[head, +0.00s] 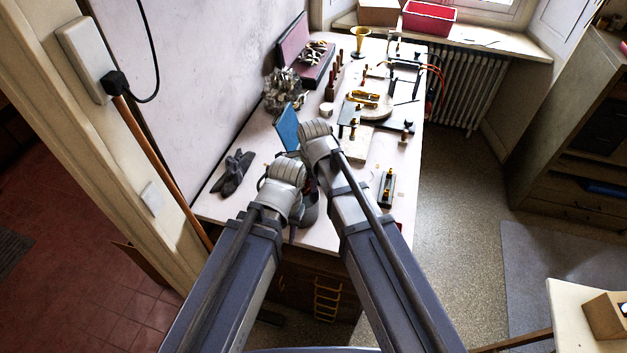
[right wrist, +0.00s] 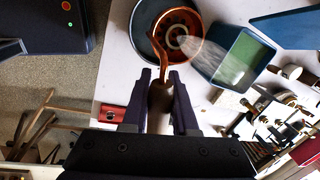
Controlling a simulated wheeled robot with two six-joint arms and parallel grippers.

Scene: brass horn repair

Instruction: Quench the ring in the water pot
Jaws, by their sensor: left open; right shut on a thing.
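In the right wrist view my right gripper (right wrist: 161,82) is shut on the brown handle (right wrist: 160,96) of a tool. Whether the ring touches the pot's bottom or contents I cannot tell. A pale, see-through plume lies beside the ring. In the head view my right wrist (head: 317,135) and left gripper (head: 285,174) hang over the near bench. The left gripper is open; its fingers and most of the pot are hidden.
A blue box (right wrist: 243,56) stands right beside the pot. Clamps and a black plate (head: 375,128) fill the bench further back. A small black block (head: 387,188) stands at the right edge.

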